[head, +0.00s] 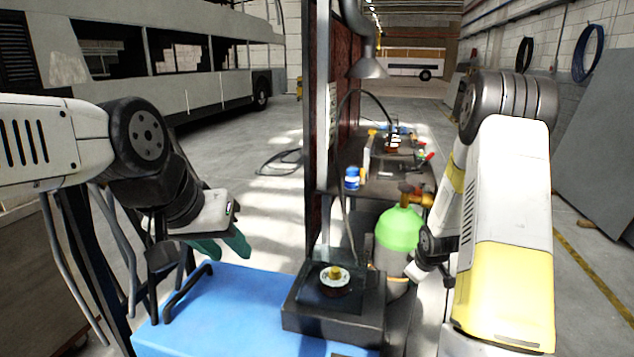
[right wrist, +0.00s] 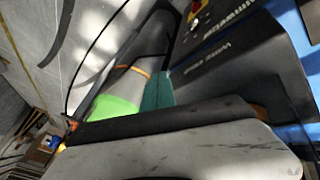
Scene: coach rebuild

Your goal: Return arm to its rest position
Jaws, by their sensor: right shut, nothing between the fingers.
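My left gripper (head: 228,250) hangs above the left end of the blue cabinet in the head view. Its two teal fingers are apart with nothing between them. My right arm comes down at the right of the head view, its wrist beside the green-topped gas cylinder; the gripper's fingers are hidden there. In the right wrist view my right gripper (right wrist: 158,92) shows as teal fingers, shut and empty, pointing between the green-topped cylinder and a dark, lettered panel. Whether they touch either is unclear.
The blue cabinet (head: 232,303) carries a black box (head: 325,318) with a round spool-like part on top. The green-topped gas cylinder (head: 399,235) stands by a dark workbench (head: 385,183) with tools. A dark upright panel (head: 316,120) rises centrally. Open floor lies toward the bus (head: 180,60).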

